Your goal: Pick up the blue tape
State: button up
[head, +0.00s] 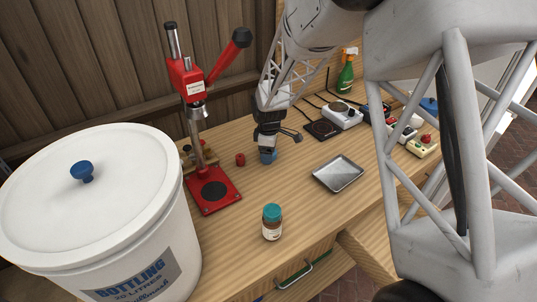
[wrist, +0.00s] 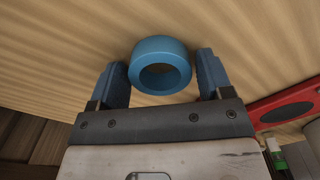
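The blue tape (wrist: 160,46) is a thick blue ring on the wooden table, seen in the wrist view between the two blue-padded fingers of my gripper (wrist: 161,75). Gaps show on both sides of the ring, so the fingers are open around it and do not visibly grip it. In the head view the tape (head: 268,156) shows as a small blue shape right below my gripper (head: 267,147), which partly hides it.
A red bottle capper (head: 213,191) stands left of the tape, with a small red object (head: 240,159) between. A metal tray (head: 338,174) and a teal-lidded jar (head: 272,222) are in front. A white bucket (head: 95,225) stands at left. A scale (head: 341,115) is behind right.

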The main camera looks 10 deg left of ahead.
jog(key=c, duration=0.6)
jog(key=shift+r, duration=0.15)
jog(key=shift+r, duration=0.8)
jog(key=shift+s+d+r, duration=0.15)
jog(key=shift+s+r, duration=0.1)
jog(key=shift+r, duration=0.6)
jog(key=s+d, duration=0.2)
jog(key=s, duration=0.2)
jog(key=s+d+r, duration=0.1)
jog(key=s+d, duration=0.1)
jog(key=s, duration=0.3)
jog(key=s+d, duration=0.2)
jog(key=s, duration=0.3)
jog(key=shift+d+r, duration=0.2)
jog(key=shift+d, duration=0.15)
